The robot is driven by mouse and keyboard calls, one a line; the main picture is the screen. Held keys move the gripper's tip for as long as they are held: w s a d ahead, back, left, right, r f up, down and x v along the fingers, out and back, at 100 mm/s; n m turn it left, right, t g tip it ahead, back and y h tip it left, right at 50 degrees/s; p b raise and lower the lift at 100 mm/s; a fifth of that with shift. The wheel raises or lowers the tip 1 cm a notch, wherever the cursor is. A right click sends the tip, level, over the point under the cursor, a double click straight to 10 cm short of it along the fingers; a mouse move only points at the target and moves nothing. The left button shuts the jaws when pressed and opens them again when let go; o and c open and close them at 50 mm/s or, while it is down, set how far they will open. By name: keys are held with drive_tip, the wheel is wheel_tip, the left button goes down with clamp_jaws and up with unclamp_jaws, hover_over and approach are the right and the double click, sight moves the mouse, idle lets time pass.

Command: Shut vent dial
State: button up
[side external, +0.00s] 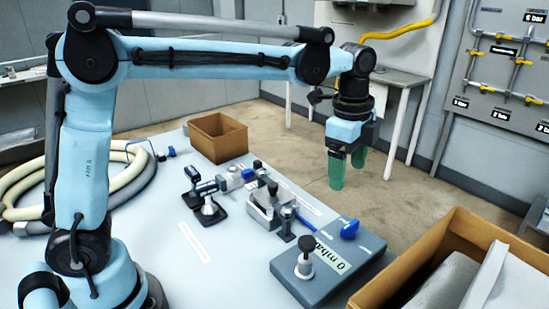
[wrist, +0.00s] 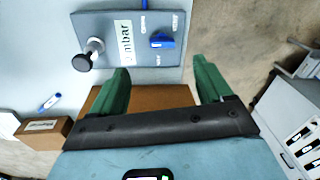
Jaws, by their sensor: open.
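The vent dial looks to be the blue knob (side external: 350,229) on top of a grey control box (side external: 300,272) at the front right of the table. The box also carries a "0 mbar" label and a black knob on a pale stem (side external: 304,258). In the wrist view the blue knob (wrist: 162,40) lies ahead of the fingers, roughly centred between them, with small printed words around it. My gripper (side external: 347,172) has green fingers, points down, and is open and empty above and apart from the box. The wrist view also shows the open fingers (wrist: 162,75).
A cardboard box (side external: 460,225) stands right beside the control box. Clamps and small fittings (side external: 262,205) sit left of it, with an open carton (side external: 217,137) behind. A coiled hose (side external: 130,190) lies at left. The air around my gripper is clear.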

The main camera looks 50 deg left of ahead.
sight(351, 224)
drive_tip(key=f, duration=0.4)
drive_tip(key=w+d+f+m, duration=0.1)
drive_tip(key=f, duration=0.4)
drive_tip(key=d+f+m, duration=0.1)
drive_tip(key=f, duration=0.3)
drive_tip(key=shift+w+f+g, duration=0.15)
drive_tip(key=shift+w+g, duration=0.2)
drive_tip(key=shift+g, duration=0.05)
drive_tip(key=c, duration=1)
drive_tip(key=shift+c, duration=0.2)
